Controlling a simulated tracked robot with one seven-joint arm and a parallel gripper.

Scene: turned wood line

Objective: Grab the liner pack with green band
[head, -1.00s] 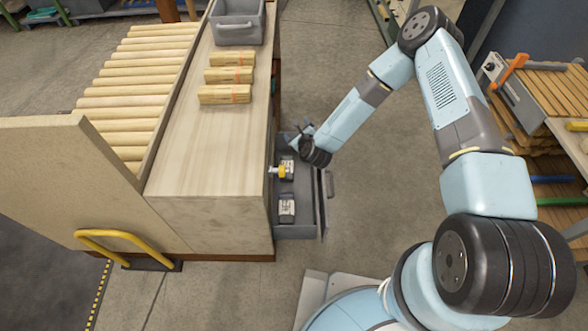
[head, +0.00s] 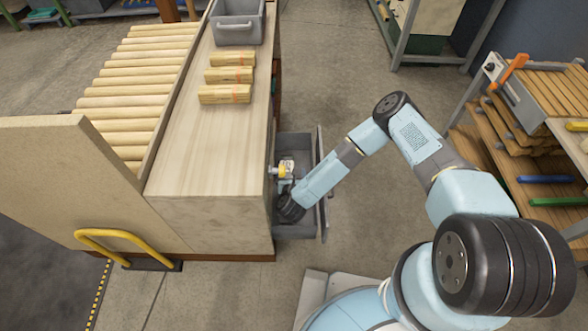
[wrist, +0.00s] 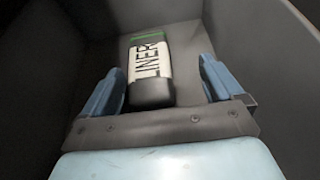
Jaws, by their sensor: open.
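The liner pack (wrist: 150,68) lies in the wrist view, dark with a white label reading LINER and a green band at its far end. It rests on the floor of an open grey drawer (head: 293,145). My gripper (wrist: 162,70) is open, with one blue finger on each side of the pack's near part. The pack is closer to the left finger; whether they touch is unclear. In the head view my gripper (head: 288,208) is down in the near part of the drawer and hides the pack there.
The wooden counter (head: 190,150) at left carries several wood bundles (head: 226,93) and a grey bin (head: 238,25). Open floor lies right of the drawer.

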